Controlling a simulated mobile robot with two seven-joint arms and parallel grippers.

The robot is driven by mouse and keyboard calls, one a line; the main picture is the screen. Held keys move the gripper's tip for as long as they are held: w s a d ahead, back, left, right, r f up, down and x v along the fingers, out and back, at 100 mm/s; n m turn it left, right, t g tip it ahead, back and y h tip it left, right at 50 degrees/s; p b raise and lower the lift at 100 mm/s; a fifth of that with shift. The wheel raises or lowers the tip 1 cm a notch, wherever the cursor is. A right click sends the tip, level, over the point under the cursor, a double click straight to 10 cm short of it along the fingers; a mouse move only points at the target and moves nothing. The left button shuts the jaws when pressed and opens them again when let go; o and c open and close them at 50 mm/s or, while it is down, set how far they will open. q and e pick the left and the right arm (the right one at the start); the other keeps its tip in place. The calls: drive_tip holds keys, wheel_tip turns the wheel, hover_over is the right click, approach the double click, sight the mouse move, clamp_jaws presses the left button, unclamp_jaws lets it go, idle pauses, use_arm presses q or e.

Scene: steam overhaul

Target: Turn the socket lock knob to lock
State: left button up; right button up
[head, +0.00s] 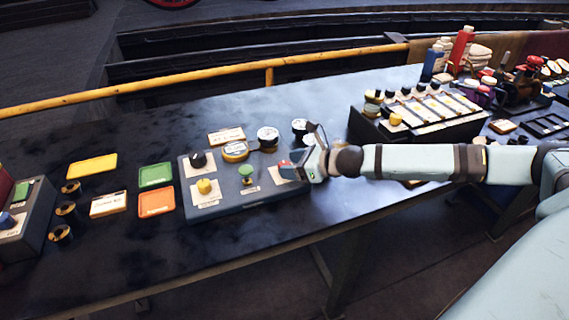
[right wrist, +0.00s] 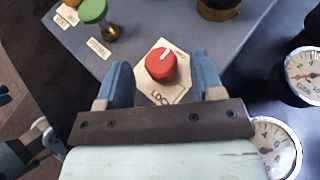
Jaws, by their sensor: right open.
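The socket lock knob is red with a white mark. In the right wrist view the red knob (right wrist: 161,64) sits on a pale plate (right wrist: 172,91) whose lettering is partly hidden and reads "LOC". My right gripper (right wrist: 156,78) is open, with one blue finger on each side of the knob and a gap to each. In the head view my right gripper (head: 292,168) is over the right end of the grey panel (head: 232,197), and a bit of red shows by its fingertips.
The panel also carries a green knob (head: 246,171), a yellow knob (head: 204,186) and a black knob (head: 198,160). Round gauges (head: 267,137) stand along its back edge. Coloured trays (head: 156,203) lie to the left. A black stepped rack (head: 430,125) stands to the right.

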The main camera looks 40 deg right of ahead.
drive_tip(key=shift+x, duration=1)
drive_tip(key=shift+w+a+f, duration=0.1)
drive_tip(key=shift+w+f, duration=0.05)
drive_tip(key=shift+w, duration=0.05)
drive_tip(key=shift+c, duration=0.8)
drive_tip(key=c, duration=0.8)
drive_tip(key=shift+o, duration=0.2)
